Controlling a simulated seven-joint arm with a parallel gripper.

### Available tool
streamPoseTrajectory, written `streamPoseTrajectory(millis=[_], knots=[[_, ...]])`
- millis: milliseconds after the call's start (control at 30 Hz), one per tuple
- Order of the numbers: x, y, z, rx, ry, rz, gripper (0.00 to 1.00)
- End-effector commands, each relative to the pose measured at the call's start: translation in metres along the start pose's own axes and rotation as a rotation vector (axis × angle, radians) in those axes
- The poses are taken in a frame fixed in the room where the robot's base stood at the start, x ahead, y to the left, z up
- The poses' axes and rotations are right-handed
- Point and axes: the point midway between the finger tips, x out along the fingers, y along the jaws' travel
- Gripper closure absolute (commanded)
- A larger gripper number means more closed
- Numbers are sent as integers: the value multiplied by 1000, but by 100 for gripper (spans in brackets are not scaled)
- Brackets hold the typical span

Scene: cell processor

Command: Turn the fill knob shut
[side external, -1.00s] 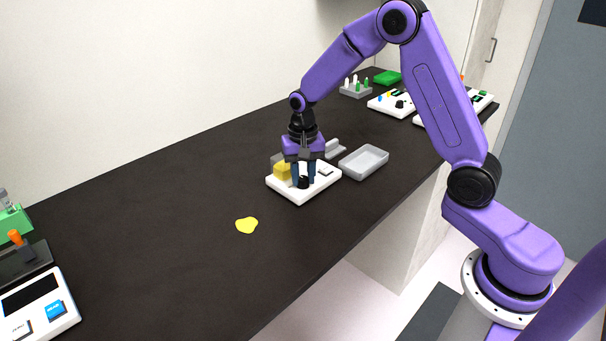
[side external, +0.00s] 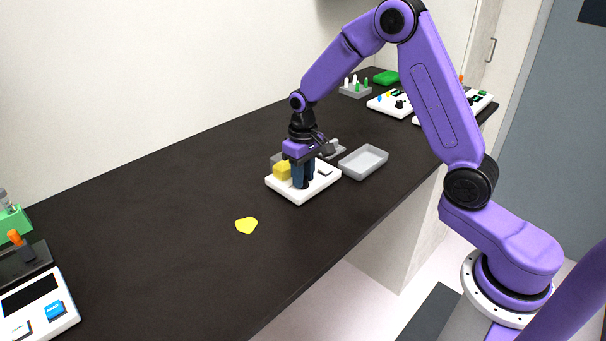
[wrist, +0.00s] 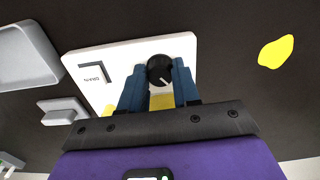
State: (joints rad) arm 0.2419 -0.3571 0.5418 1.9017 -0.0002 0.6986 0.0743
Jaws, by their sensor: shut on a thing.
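The fill knob (wrist: 160,69) is a round black dial with a white pointer line, seen in the wrist view. Its line slants toward the lower right of that picture. My gripper (wrist: 162,74) is shut on it, with one blue finger on each side. The knob sits on a white processor base (side external: 285,192), which also shows in the wrist view (wrist: 125,55). In the side view my gripper (side external: 303,184) points straight down over the base and its fingers hide most of the knob.
A switch marked DRAIN (wrist: 92,74) and a yellow block (side external: 282,171) share the base. A grey tray (side external: 363,162) stands to the right. A flat yellow patch (side external: 246,225) lies on the dark bench.

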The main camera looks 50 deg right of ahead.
Motion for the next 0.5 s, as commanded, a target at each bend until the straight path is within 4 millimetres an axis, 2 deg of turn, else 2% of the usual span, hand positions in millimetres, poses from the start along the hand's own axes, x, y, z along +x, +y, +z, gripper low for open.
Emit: streamPoseTrajectory(millis=[200,500], knots=[[-1,0,0,-108,2,0,99],[-1,0,0,-169,2,0,99]])
